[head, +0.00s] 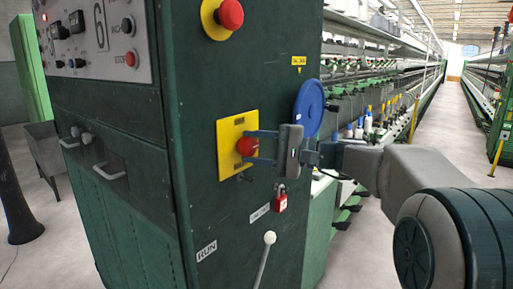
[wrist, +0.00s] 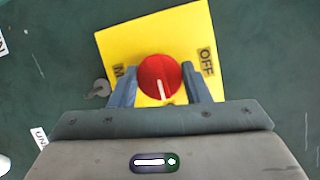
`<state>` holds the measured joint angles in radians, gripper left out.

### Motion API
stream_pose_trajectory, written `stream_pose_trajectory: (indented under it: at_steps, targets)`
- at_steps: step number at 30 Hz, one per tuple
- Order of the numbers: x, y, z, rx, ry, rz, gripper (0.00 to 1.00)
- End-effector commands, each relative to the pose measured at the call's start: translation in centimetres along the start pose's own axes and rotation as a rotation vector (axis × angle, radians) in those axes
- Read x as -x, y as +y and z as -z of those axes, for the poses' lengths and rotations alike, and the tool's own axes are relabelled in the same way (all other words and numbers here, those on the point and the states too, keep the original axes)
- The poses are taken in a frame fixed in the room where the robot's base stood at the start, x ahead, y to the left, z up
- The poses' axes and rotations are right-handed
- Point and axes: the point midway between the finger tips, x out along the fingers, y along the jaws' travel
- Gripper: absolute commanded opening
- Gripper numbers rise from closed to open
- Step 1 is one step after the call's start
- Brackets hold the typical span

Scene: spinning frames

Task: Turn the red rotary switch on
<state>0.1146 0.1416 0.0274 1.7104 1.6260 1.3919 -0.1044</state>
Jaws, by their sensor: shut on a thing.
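The red rotary switch (head: 246,146) is a round knob on a yellow plate (head: 224,160) on the green cabinet side. In the wrist view the red knob (wrist: 158,75) has a white pointer line aimed down and slightly right, toward my gripper body. The yellow plate (wrist: 120,45) reads OFF at the right; the marking at the left is partly hidden by a finger. My gripper (wrist: 160,88) has a finger on either side of the knob and is shut on it. In the head view my gripper (head: 255,147) reaches the knob from the right.
A red emergency button (head: 230,14) is above on the cabinet (head: 200,90). A red padlock (head: 280,200) hangs below my gripper, and a white-knobbed lever (head: 269,238) stands lower. A blue disc (head: 309,108) is behind the gripper. A key (wrist: 98,88) is left of the plate.

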Motion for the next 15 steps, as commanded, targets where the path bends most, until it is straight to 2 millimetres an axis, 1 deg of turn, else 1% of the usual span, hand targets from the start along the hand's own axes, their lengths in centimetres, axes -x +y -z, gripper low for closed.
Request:
stream_pose_trajectory:
  at_steps: [4, 5, 6, 7, 15]
  targets:
    - [-0.05, 0.18, -0.03, -0.004, -0.003, -0.003, 0.20]
    - [-0.05, 0.18, -0.03, -0.004, -0.003, -0.003, 0.46]
    - [-0.05, 0.18, -0.03, -0.004, -0.003, -0.003, 0.57]
    - [-0.05, 0.17, -0.02, -0.003, -0.002, -0.002, 0.65]
    - [0.06, 0.07, 0.03, -0.001, 0.000, -0.001, 0.65]
